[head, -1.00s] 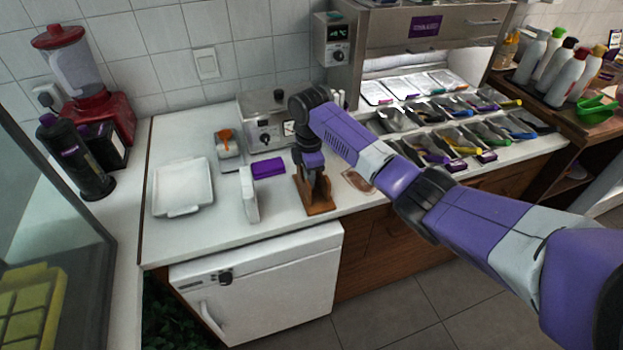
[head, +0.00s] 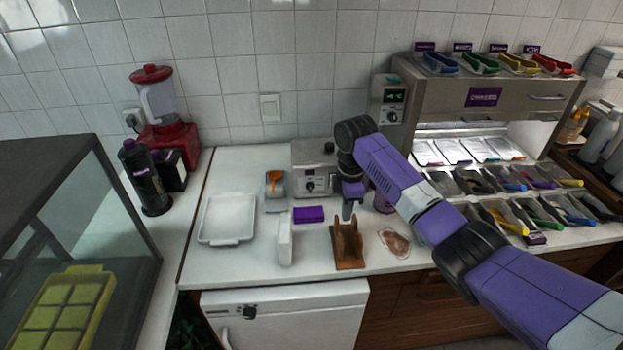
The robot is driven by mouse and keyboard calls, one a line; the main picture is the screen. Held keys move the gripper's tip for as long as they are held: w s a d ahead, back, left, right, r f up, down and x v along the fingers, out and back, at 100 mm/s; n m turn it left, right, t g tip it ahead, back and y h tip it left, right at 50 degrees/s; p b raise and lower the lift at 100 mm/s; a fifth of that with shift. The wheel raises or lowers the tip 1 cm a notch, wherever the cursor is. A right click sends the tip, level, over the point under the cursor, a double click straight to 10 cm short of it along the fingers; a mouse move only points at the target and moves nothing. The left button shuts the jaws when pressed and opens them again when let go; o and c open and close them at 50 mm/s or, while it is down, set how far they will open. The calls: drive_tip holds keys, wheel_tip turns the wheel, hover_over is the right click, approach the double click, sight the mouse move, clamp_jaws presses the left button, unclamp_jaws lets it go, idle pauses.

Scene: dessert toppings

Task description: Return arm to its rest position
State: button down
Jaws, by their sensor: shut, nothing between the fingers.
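My purple and black arm reaches in from the lower right of the head view. Its elbow bends over the middle of the counter. My gripper (head: 347,211) hangs pointing down, just above and behind a brown wooden stand (head: 347,246). The fingers look small and close together, with nothing held. Whether the fingertips touch the stand cannot be told from this view.
A steel machine (head: 314,168) stands behind. Topping bins (head: 505,205) fill the right. A glass case (head: 75,240) stands at left.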

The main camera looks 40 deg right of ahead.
drive_tip(key=w+r+m+t, duration=0.3)
drive_tip(key=w+r+t, duration=0.15)
drive_tip(key=w, duration=0.45)
drive_tip(key=w+a+m+t, duration=0.1)
drive_tip(key=a+t, duration=0.1)
drive_tip(key=a, duration=0.1)
drive_tip(key=w+a+m+t, duration=0.1)
drive_tip(key=a+t, duration=0.2)
drive_tip(key=a, duration=0.1)
drive_tip(key=w+a+m+t+b, duration=0.1)
drive_tip(key=w+a+t, duration=0.1)
drive_tip(key=a, duration=0.2)
drive_tip(key=shift+a+r+m, duration=0.15)
drive_tip(key=shift+r+m, duration=0.15)
drive_tip(key=shift+r, duration=0.1)
drive_tip(key=s+a+m+t+h+b, duration=0.1)
drive_tip(key=s+a+m+t, duration=0.3)
drive_tip(key=s, duration=0.6)
drive_tip(key=s+a+m+t+h+b, duration=0.1)
drive_tip(key=s+a+m+t+b, duration=0.15)
drive_tip(key=s+a, duration=0.55)
drive_tip(key=s+a+f+g+y+b, duration=0.1)
drive_tip(key=s+f, duration=0.1)
drive_tip(key=s, duration=1.5)
drive_tip(key=s+a+f+n+g+y+b, duration=0.1)
drive_tip(key=s+f+g+b, duration=0.1)
drive_tip(key=s, duration=1.6)
drive_tip(key=shift+s, duration=0.2)
